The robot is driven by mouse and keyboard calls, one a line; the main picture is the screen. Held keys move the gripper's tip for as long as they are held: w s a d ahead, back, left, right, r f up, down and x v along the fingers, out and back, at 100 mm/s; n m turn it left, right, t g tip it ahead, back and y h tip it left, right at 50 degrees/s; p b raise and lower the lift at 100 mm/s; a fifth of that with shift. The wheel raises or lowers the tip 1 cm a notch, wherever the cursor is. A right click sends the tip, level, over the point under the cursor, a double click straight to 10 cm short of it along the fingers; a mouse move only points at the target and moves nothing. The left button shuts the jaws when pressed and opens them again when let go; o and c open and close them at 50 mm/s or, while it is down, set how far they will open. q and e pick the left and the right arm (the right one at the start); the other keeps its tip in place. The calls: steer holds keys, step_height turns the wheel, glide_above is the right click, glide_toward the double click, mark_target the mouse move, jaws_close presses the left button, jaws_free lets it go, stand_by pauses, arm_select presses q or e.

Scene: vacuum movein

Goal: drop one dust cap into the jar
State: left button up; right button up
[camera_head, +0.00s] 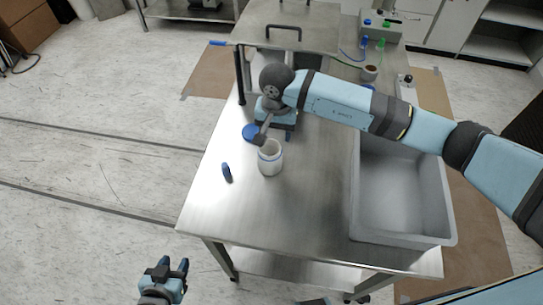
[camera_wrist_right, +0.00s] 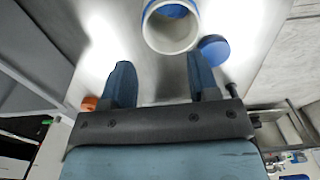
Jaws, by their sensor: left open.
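A round blue cap or lid (camera_head: 250,132) lies beside the jar, also seen in the wrist view (camera_wrist_right: 213,50). A small dark blue piece (camera_head: 227,172) is on the table left of the jar. My right gripper (camera_wrist_right: 162,82) is open beside the jar, with nothing seen between its fingers. My left gripper (camera_head: 173,267) is open and empty, off the table's front left.
A grey open bin (camera_head: 446,205) takes up the table's right side. The table's front left is clear.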

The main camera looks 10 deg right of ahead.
step_height(320, 180, up, 14)
steer(key=b, duration=0.2)
stand_by(0.4)
steer(key=shift+f, duration=0.1)
